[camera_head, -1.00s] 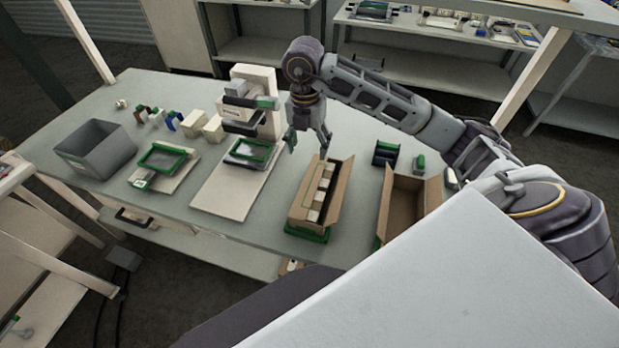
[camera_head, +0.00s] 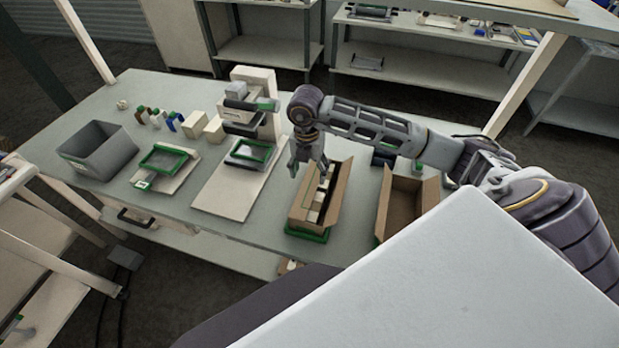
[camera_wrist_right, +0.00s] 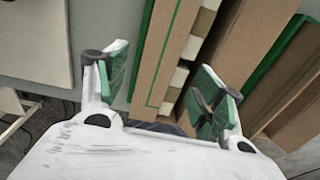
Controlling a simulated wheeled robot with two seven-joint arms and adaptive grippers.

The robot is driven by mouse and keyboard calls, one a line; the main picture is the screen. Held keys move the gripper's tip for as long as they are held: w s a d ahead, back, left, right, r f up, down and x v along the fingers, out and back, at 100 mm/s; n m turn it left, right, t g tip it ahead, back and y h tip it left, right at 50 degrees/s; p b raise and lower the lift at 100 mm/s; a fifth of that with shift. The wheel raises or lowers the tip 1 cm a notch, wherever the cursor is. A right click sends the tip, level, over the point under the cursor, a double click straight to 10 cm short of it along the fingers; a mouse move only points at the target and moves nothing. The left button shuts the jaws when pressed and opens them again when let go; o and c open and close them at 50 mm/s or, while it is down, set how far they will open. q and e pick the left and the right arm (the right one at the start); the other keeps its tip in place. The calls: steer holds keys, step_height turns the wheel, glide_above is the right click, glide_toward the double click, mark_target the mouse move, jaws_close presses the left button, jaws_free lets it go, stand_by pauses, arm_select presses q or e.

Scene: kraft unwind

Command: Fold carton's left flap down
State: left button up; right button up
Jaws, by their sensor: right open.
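The carton (camera_head: 334,206) is a brown open box on a green base (camera_head: 308,235) near the front edge of the table, holding a row of white blocks (camera_head: 317,207). My right gripper (camera_head: 306,170) hangs over the far left part of the carton, open and empty. In the right wrist view, the carton's left wall (camera_wrist_right: 160,50) and the block row (camera_wrist_right: 192,45) lie between and beyond my two green-padded fingers (camera_wrist_right: 165,80). Contact with the flap cannot be told. My left gripper is not in view.
A second open brown carton (camera_head: 402,207) stands to the right. To the left are a board with a green frame (camera_head: 229,190), a smaller framed board (camera_head: 160,172), a grey bin (camera_head: 95,150) and a white press-like device (camera_head: 262,90). Bare tabletop (camera_head: 264,215) lies left of the carton.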

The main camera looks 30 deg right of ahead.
mark_target(310, 184)
steer(key=shift+f+p, duration=0.3)
steer(key=shift+f, duration=1.85)
steer(key=c, duration=1)
steer(key=shift+s+d+f+b, duration=0.1)
steer(key=shift+b, duration=0.6)
steer(key=shift+t, duration=0.3)
steer(key=o, duration=1)
